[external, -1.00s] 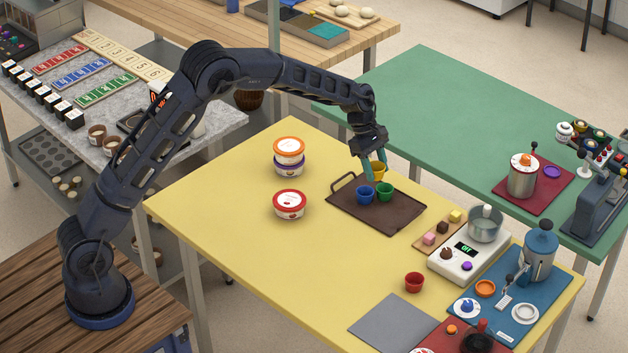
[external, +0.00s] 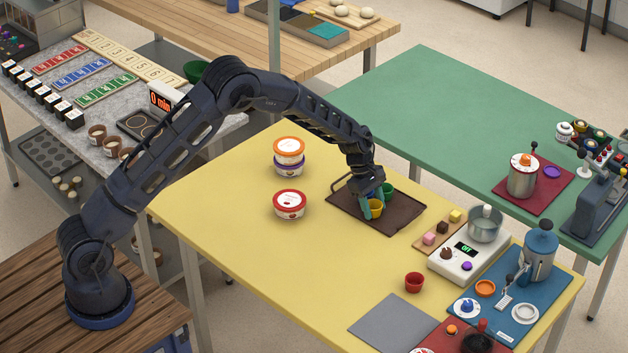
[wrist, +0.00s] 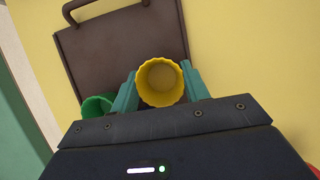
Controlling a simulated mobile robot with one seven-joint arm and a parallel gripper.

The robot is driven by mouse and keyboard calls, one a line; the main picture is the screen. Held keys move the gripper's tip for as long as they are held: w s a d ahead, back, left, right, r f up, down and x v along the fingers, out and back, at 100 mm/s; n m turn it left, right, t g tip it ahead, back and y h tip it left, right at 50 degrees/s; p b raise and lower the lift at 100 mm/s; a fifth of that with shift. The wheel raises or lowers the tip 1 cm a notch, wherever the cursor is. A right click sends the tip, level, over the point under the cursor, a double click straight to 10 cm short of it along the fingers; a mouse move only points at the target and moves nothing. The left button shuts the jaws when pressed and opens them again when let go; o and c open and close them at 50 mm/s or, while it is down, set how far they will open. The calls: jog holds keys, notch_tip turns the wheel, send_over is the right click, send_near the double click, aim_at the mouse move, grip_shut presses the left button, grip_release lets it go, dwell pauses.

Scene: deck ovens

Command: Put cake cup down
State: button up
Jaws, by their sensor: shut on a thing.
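My gripper (external: 374,203) is shut on a yellow cake cup (external: 375,210), one teal finger on each side of it. In the wrist view the yellow cup (wrist: 161,82) shows its open, scalloped mouth between the fingers. The cup is low over the brown tray (external: 400,216), near the tray's front side; I cannot tell whether it touches. A green cup (external: 388,189) stands on the tray just behind it and shows at the left in the wrist view (wrist: 97,105). The blue cup is mostly or wholly hidden by my gripper.
A red cup (external: 414,282) stands apart on the yellow table (external: 262,255). Lidded tubs (external: 290,203) stand left of the tray. The tray's right part is bare.

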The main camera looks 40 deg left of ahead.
jog(key=shift+f, duration=0.15)
jog(key=o, duration=1)
jog(key=shift+c, duration=0.2)
jog(key=s+a+r+m+t, duration=0.15)
jog(key=s+a+r, duration=0.4)
jog(key=r, duration=0.75)
jog(key=s+a+r+m+g, duration=0.15)
jog(key=s+a+r, duration=0.35)
jog(key=r, duration=0.8)
jog(key=s+a+r+m+t+y, duration=0.1)
jog(key=s+a+r+m, duration=0.2)
jog(key=s+r, duration=0.25)
jog(key=s+a+r+m+t, duration=0.1)
jog(key=s+a+r+m, duration=0.1)
jog(key=s+a+r, duration=0.35)
jog(key=s+a+m+t+y, duration=0.1)
jog(key=s+a+m, duration=0.1)
jog(key=s, duration=0.9)
jog(key=s+a+m+y, duration=0.1)
jog(key=s+a+m, duration=0.2)
jog(key=s, duration=0.8)
jog(key=s+a+m+t+y, duration=0.1)
jog(key=s+a+m, duration=0.2)
jog(key=s, duration=0.9)
jog(key=shift+f+m+t+y, duration=0.25)
jog(key=shift+m+t+y, duration=0.05)
jog(key=shift+m, duration=0.7)
